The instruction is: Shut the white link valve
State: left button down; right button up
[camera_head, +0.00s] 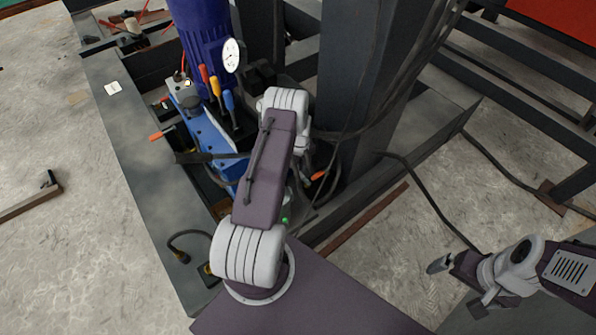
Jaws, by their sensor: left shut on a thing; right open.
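My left arm rises from the bottom middle and bends over the blue hydraulic unit (213,137). Its wrist points down on the far side of my arm link. My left gripper (304,172) is mostly hidden behind that link, beside the unit's right end. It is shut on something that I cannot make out. I cannot pick out the white link valve for certain; it may be behind my arm. Red (204,75), yellow (215,86) and blue (229,101) lever handles stand on the unit. My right gripper (457,287) is open and empty over the floor at lower right.
A blue cylinder (200,35) with a white gauge (231,55) stands behind the levers. A dark steel column (355,75) rises right of my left arm. A dark lever (205,156) sticks out left. Black cables (425,190) cross the right side. The floor at left is mostly clear.

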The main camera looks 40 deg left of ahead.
pick_arm(q)
jog(key=shift+w+m, duration=0.1)
jog(key=shift+m, duration=0.2)
jog(key=c, duration=1.4)
grip_release()
jog(key=shift+o, duration=0.2)
notch_tip(320, 180, up, 9)
jog(key=p, duration=0.3)
